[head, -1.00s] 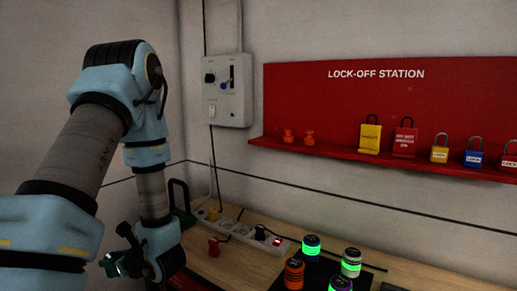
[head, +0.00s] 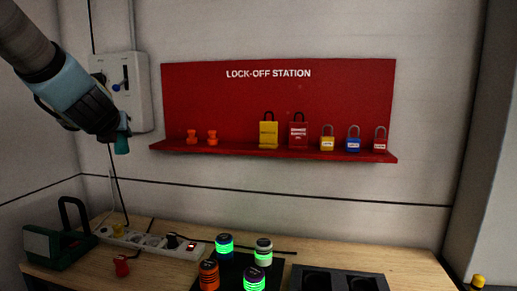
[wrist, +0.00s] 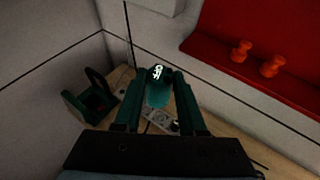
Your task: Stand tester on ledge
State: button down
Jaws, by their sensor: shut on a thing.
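My gripper (head: 122,128) is shut on a small teal tester (head: 121,145), in the air left of the red ledge (head: 270,150) and in front of the wall switch box. In the wrist view the tester (wrist: 157,92) sits between the two dark green fingers (wrist: 158,100), with white lettering on its dark top. The fingers hide its sides. The ledge runs along the foot of the red lock-off board and also shows at the upper right of the wrist view (wrist: 240,83). The tester is apart from the ledge.
Yellow and red tags (head: 268,134) and several padlocks (head: 353,140) stand farther right. Bare ledge lies between plugs and tags. Below are a green box (head: 58,245), a power strip (head: 150,243) and several lit cylinders (head: 224,246).

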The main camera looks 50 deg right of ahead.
jog(key=d+r+m+g+h, duration=0.2)
jog(key=d+r, duration=0.4)
jog(key=d, duration=0.1)
jog(key=shift+r+m+h, duration=0.3)
jog(key=shift+m, duration=0.1)
jog(key=shift+r, duration=0.1)
